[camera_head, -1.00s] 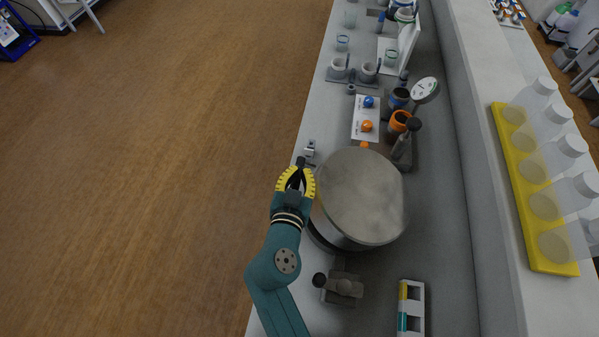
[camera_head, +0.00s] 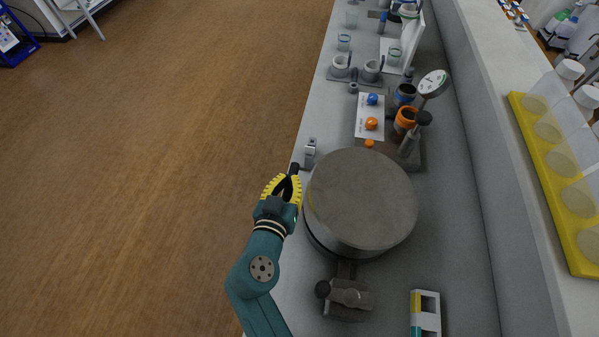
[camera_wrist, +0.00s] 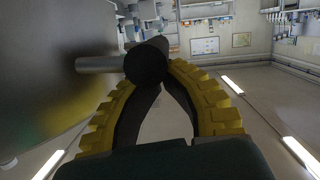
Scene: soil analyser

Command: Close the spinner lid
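The spinner is a large round grey metal drum (camera_head: 345,243) on the bench, with a flat round lid (camera_head: 362,195) lying over its top. Whether the lid is fully seated is unclear. At its left edge is a dark handle knob (camera_head: 294,168). In the wrist view the black knob (camera_wrist: 147,62) sits on a short metal rod (camera_wrist: 100,64) by the large metal surface. My gripper (camera_head: 288,178) is beside the drum's left edge at the knob. Its yellow-backed fingers converge to a shut tip. The knob hides the fingertips in the wrist view, and no firm hold on it shows.
A small metal latch (camera_head: 311,152) stands on the bench edge behind the knob. A dark hinge-like bracket (camera_head: 346,298) is at the drum's near side. A board with orange and blue knobs (camera_head: 370,117) and a gauge (camera_head: 433,84) are beyond. Left is open floor.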

